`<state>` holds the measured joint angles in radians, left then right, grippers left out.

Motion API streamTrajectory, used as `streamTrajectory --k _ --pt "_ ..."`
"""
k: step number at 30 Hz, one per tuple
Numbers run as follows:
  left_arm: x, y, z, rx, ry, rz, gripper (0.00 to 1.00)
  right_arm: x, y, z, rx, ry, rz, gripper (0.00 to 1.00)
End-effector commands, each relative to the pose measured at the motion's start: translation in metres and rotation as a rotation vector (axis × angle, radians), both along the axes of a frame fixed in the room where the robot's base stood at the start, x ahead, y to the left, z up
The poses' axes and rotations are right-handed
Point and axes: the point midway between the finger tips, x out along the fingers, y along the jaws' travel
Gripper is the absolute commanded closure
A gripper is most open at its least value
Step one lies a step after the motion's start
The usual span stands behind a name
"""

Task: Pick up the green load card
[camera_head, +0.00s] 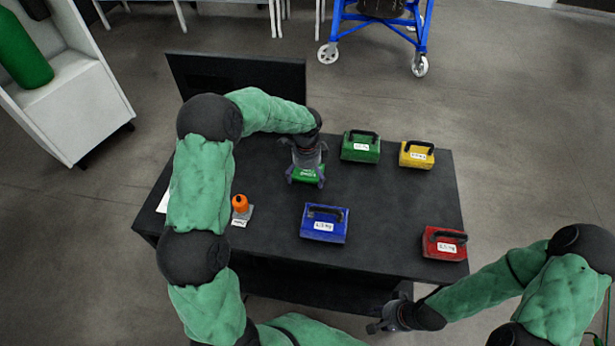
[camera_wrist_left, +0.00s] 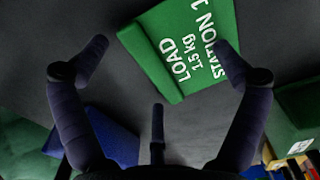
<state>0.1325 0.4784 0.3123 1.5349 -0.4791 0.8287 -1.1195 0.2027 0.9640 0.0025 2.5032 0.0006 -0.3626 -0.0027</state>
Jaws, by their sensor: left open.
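The green load card (camera_head: 306,175) lies on the dark table below my left gripper. In the left wrist view the card (camera_wrist_left: 185,50) shows white print reading "LOAD 1.5 kg STATION 1". My left gripper (camera_head: 306,182) points down over the card with its fingers spread. In the left wrist view the left gripper (camera_wrist_left: 158,52) is open, and the card is between and beyond the fingertips, toward the right finger. I cannot tell if a finger touches it. My right gripper (camera_head: 385,325) is off the table's front edge, away from the card; its jaw state is unclear.
Handled weights stand on the table (camera_head: 385,205): green (camera_head: 361,147), yellow (camera_head: 416,155), blue (camera_head: 324,223) and red (camera_head: 444,243). An orange-topped item (camera_head: 240,204) stands at the left. A dark panel (camera_head: 235,78) rises behind the table. The table's middle right is clear.

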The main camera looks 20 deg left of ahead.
Motion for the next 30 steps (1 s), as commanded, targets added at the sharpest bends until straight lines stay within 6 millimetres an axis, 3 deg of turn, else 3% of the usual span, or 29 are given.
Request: streamTrajectory --k 3,9,12,16,30 --pt "0.0003 0.0001 0.0013 0.000 -0.001 0.000 0.03 0.0001 0.0000 0.0009 0.000 0.000 0.000 0.60" --pt "0.0003 0.0000 0.0013 0.000 -0.001 0.000 0.60 0.0001 0.0000 0.0009 0.000 0.000 0.000 0.60" --pt "-0.0002 -0.0003 0.0006 0.000 0.001 -0.001 0.75 0.0001 -0.0001 0.0007 0.000 0.000 0.000 0.60" --pt "-0.0010 -0.0005 -0.0008 -0.001 0.003 -0.001 0.80 0.0001 0.0000 0.0006 0.000 0.000 0.000 0.60" --pt "-0.0036 -0.0016 -0.0043 -0.002 0.011 -0.003 0.83 0.0001 0.0000 0.0006 0.000 0.000 0.000 0.60"
